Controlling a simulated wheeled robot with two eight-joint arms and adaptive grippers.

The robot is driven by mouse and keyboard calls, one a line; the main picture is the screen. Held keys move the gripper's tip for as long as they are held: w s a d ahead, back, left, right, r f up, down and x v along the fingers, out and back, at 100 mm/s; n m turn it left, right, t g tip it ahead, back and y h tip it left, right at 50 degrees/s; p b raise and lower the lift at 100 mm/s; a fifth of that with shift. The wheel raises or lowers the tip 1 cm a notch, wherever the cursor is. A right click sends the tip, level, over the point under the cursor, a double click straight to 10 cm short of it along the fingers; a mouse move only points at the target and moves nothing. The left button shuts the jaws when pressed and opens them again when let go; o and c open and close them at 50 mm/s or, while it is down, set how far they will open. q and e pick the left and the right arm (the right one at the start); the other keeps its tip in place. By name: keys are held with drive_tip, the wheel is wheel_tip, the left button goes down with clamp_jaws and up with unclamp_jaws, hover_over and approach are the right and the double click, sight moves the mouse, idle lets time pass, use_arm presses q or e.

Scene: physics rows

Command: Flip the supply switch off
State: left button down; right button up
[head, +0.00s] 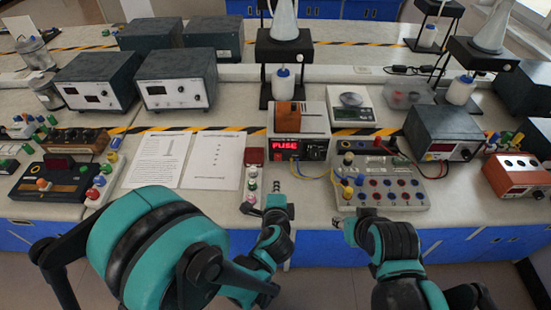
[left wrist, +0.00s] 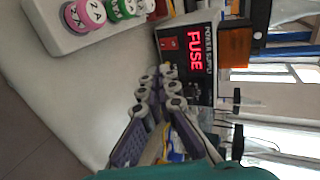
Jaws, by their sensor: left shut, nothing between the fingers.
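The power supply (head: 300,128) stands at the middle of the bench, with a red display reading FUSE. In the left wrist view the supply (left wrist: 208,70) appears turned sideways, and its red switch (left wrist: 168,44) sits beside the display. I cannot tell the switch's position. My left gripper (head: 264,205) is in front of the supply, near the bench's front edge. In the left wrist view the left gripper's fingertips (left wrist: 162,86) are together and empty, apart from the switch. My right gripper (head: 356,217) is further right, by the terminal board; its fingers are too small to judge.
A terminal board (head: 385,184) with blue and yellow wires stands to the right. Paper sheets (head: 213,160) lie flat at left. An orange-brown block (head: 287,116) sits on the supply.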

use_arm(q)
drive_tip(key=b, duration=0.4)
approach(277, 157)
drive_tip(key=f, duration=0.1)
drive_tip(key=w+f, duration=0.1)
drive_tip(key=f, duration=0.1)
drive_tip(key=shift+w+f, duration=0.35)
drive_tip(key=shift+w, duration=0.05)
drive_tip(key=shift+w+r, duration=0.2)
drive_tip(key=shift+w, duration=1.05)
drive_tip(key=shift+w+r, duration=0.2)
drive_tip(key=shift+w, duration=0.55)
